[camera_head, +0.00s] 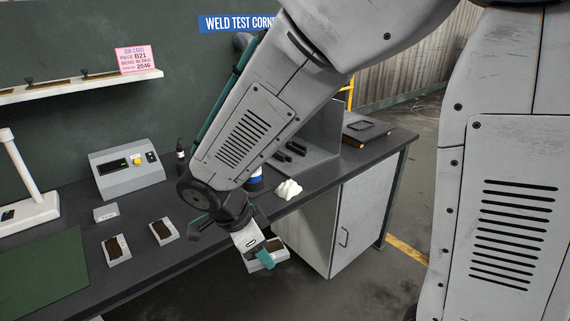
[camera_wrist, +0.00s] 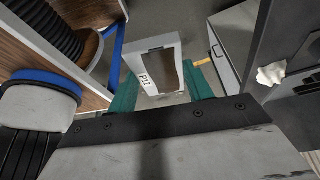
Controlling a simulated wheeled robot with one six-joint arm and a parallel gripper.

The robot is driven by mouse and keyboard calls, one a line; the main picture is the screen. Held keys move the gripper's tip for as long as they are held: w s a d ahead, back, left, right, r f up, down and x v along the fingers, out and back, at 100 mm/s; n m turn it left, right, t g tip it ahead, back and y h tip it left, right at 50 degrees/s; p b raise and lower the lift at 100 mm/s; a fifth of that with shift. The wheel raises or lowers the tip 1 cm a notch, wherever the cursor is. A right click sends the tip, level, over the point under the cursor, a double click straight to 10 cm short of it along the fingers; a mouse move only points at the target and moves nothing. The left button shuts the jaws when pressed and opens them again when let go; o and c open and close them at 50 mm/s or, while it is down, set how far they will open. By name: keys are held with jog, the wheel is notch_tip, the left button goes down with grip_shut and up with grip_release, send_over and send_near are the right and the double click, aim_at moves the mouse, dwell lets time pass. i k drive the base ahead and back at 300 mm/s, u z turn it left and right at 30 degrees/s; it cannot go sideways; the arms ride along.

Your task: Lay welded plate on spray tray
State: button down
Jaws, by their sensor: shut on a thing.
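My gripper (camera_head: 258,255) is shut on a light grey plate (camera_head: 279,256) with a dark brown middle. It holds the plate in the air beyond the bench's front edge. In the wrist view the plate (camera_wrist: 167,47) sits between the teal fingers and shows a "P12" mark; its near end is partly hidden by my gripper (camera_wrist: 160,92). A flat dark tray (camera_head: 367,130) lies at the bench's far right end, with a thin framed shape on it. I cannot tell for certain that this is the spray tray.
Two similar plates (camera_head: 117,250) (camera_head: 163,231) lie on the bench (camera_head: 190,262), left of my gripper. A crumpled white cloth (camera_head: 288,190) lies near the front edge. A grey open-fronted booth (camera_head: 322,130) stands behind it. A control box (camera_head: 130,170) stands at left. A cabinet (camera_head: 345,225) is below.

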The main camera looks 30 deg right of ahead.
aim_at(287, 150)
jog(key=k, duration=1.15)
jog(key=z, duration=0.55)
jog(key=i, duration=0.6)
jog(key=z, duration=0.85)
jog(key=i, duration=1.8)
jog(key=u, duration=1.3)
jog(key=i, duration=0.6)
jog(key=u, duration=0.55)
